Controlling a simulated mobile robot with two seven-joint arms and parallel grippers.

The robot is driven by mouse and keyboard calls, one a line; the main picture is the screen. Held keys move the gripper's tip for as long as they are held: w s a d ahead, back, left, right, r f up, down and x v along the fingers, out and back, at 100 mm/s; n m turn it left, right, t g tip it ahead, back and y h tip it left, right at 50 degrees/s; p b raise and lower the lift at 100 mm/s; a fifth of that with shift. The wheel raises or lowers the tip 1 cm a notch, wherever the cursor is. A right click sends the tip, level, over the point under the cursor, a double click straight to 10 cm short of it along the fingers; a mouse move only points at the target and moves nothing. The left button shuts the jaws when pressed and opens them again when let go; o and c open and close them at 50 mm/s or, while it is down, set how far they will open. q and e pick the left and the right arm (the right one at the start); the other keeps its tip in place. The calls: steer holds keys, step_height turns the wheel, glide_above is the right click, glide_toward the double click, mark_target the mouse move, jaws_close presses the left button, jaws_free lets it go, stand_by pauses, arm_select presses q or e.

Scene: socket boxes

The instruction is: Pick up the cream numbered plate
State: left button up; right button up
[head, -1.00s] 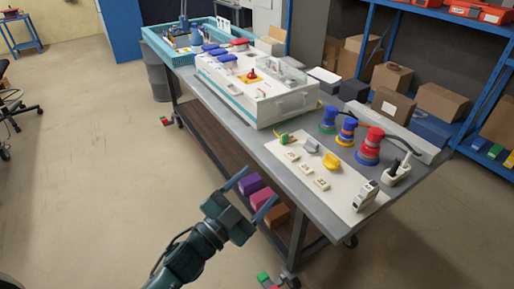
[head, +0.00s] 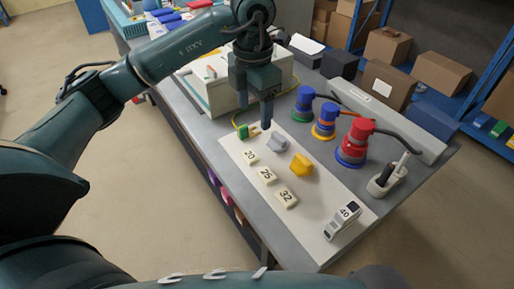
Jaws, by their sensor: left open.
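Three small cream plates lie in a row on a white mat (head: 322,233) on the table. They are the plate marked 20 (head: 249,157), the plate marked 25 (head: 266,175) and the plate marked 32 (head: 286,197). My left gripper (head: 256,112) hangs pointing down beyond the plate marked 20, near the mat's far end. It is open and touches none of the plates. Its fingers overlap the view of a green and yellow plug (head: 247,132). My right gripper is not in view.
A grey connector (head: 277,142) and a yellow connector (head: 300,165) lie right of the plates. A white device marked 40 (head: 343,220) stands at the mat's near end. Blue (head: 304,98) and red (head: 357,136) plugs stand behind. My left arm covers part of the white box (head: 205,82).

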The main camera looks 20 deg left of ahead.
arm_select(q)
glide_above(253, 153)
steer(key=f, duration=0.7)
steer(key=shift+s+d, duration=0.2)
steer(key=shift+s, duration=0.15)
steer(key=shift+w+a+f+p, duration=0.1)
steer(key=shift+w+f+p, duration=0.1)
steer(key=shift+f, duration=1.25)
steer(key=shift+w+a+f+p, duration=0.1)
steer(key=shift+w+f+p, duration=0.05)
steer(key=shift+f, duration=1.25)
steer(key=shift+c, duration=0.5)
steer(key=c, duration=1)
